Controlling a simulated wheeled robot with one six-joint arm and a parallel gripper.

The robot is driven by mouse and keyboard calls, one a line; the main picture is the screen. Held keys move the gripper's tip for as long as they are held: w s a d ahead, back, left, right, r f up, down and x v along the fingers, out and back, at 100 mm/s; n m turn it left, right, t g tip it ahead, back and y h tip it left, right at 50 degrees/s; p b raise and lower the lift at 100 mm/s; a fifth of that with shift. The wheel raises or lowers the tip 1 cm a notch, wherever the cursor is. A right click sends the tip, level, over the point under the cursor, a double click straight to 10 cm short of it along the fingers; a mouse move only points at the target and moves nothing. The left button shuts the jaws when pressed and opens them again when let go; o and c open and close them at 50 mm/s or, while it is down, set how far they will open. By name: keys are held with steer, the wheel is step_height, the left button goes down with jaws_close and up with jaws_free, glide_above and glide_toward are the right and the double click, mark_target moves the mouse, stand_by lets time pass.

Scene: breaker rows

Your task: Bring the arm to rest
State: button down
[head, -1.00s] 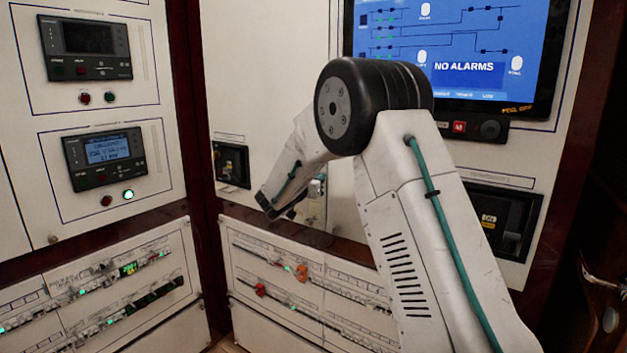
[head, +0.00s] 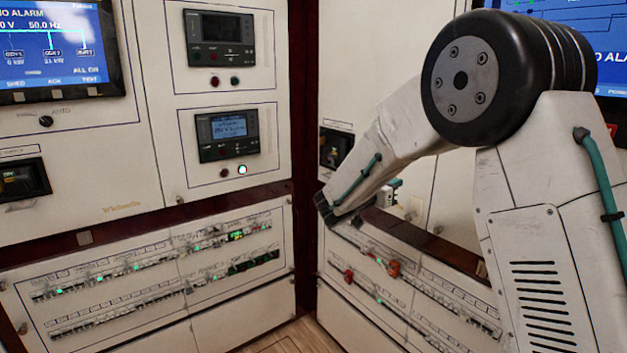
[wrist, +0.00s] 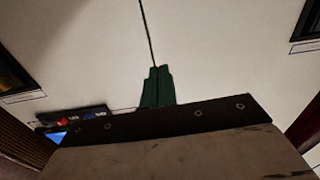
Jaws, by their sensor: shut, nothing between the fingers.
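My arm rises in the right half of the head view and bends at a large black elbow joint. Its forearm slopes down to the left, to a dark wrist end in front of the panel corner. In the wrist view, my gripper (wrist: 157,72) shows as two green fingers pressed together, with nothing between them. Behind them is a pale panel (wrist: 205,50) with a thin dark vertical seam. In the head view, my gripper is mostly hidden behind the forearm. I cannot tell the gap between the fingertips and the panel.
The left panel carries a blue screen (head: 55,50), two controllers (head: 220,38) (head: 228,134) and a lower breaker panel (head: 150,275). Another breaker panel (head: 430,300) with red and orange parts lies below my forearm. Some floor (head: 290,338) shows at the bottom middle.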

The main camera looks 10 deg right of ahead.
steer(key=s+d+f+n+g+y, duration=0.2)
steer(key=s+f+n+g, duration=0.15)
steer(key=s, duration=0.65)
steer(key=s+d+f+n+g+y, duration=0.2)
steer(key=s+n+g, duration=0.3)
steer(key=s, duration=0.4)
steer(key=s+a+r+n+y, duration=0.1)
steer(key=s+a+y, duration=0.2)
steer(key=s, duration=0.6)
steer(key=s+a+r+n+y, duration=0.1)
steer(key=s+a+y, duration=0.2)
steer(key=s, duration=0.6)
steer(key=s+a+r+n+y, duration=0.1)
steer(key=s+a+y, duration=0.2)
steer(key=s, duration=0.6)
steer(key=shift+s+r+t+y, duration=0.25)
steer(key=shift+t+y, duration=0.1)
steer(key=shift+y, duration=0.85)
